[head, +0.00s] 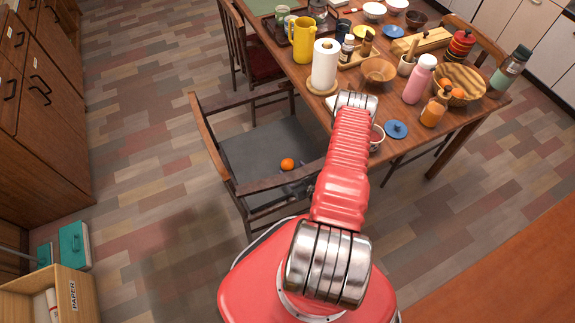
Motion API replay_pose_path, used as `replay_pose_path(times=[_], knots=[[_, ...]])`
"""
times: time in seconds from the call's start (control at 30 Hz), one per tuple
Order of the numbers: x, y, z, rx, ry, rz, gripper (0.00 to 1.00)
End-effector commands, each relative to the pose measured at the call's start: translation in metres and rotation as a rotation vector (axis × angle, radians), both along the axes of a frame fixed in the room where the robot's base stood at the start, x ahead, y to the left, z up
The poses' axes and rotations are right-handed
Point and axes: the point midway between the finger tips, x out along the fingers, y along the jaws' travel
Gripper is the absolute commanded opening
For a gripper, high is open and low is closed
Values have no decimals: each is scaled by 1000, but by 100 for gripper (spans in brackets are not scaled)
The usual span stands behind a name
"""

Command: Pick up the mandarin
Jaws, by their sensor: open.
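A small round orange mandarin (287,164) lies on the dark seat (255,146) of the wooden armchair, close to the armrest. More orange fruits (457,92) sit in a wooden bowl at the right end of the table; I cannot tell whether they are mandarins too. My red arm reaches forward from my base toward the table edge, to the right of the chair. My gripper does not show; the far end of the arm is a metal joint in front of the table.
The wooden table (395,98) is crowded: paper towel roll (325,65), yellow pitcher (302,40), pink bottle (419,80), orange bottle (434,110), blue lid (396,129). The chair's armrest (282,178) borders the seat. The floor left of the chair is free.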

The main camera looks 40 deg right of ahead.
Motion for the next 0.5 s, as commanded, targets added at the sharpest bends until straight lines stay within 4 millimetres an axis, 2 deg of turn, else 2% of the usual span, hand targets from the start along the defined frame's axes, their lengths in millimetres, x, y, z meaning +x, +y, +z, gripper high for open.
replay_pose_path(times=[0.33,0.5], knots=[[2,1,-1,0,0,2,66],[13,-1,-4,0,0,2,66]])
